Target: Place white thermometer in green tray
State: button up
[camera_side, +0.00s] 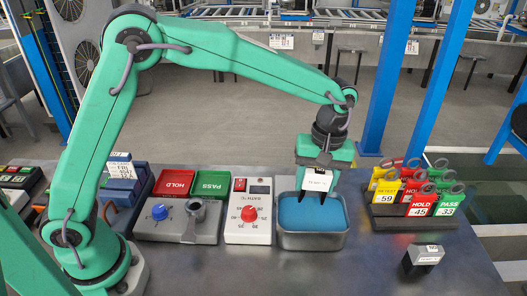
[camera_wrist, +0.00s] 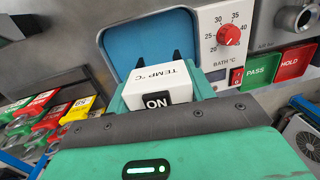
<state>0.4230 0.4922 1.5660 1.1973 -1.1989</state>
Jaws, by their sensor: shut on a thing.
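The white thermometer (camera_side: 318,180) is held in my gripper (camera_side: 328,196), which is shut on it above the blue water bath (camera_side: 285,240). In the wrist view the thermometer (camera_wrist: 160,88) shows a "TEMP °C" label and a black "ON" patch, with dark fingertips beyond it. Whether any part of it touches the blue surface, I cannot tell. The green tray (camera_side: 210,184), marked PASS, lies to the left, behind the control boxes. It also shows at the right of the wrist view (camera_wrist: 256,70). Nothing is seen in it.
A red HOLD tray (camera_side: 173,184) adjoins the green one. The white bath controller (camera_side: 249,225) and a grey unit with a blue knob (camera_side: 168,222) stand in front. A tag rack (camera_side: 410,222) and small block (camera_side: 422,260) are at right. The front table is mostly clear.

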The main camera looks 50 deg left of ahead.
jog(key=s+a+m, duration=0.3)
jog(key=s+a, duration=0.3)
jog(key=a, duration=0.3)
jog(key=s+a+m, duration=0.3)
jog(key=s+a, duration=0.3)
jog(key=a, duration=0.3)
jog(key=shift+r+t, duration=0.25)
jog(key=shift+t, duration=0.05)
jog(key=shift+s+a, duration=0.1)
send_over(211, 187)
notch_tip(211, 187, down, 7)
jog(key=shift+h, duration=0.3)
jog(key=shift+s+f, duration=0.1)
jog(key=shift+f, duration=1.9)
jog(key=shift+f, duration=0.15)
jog(key=o, duration=1.1)
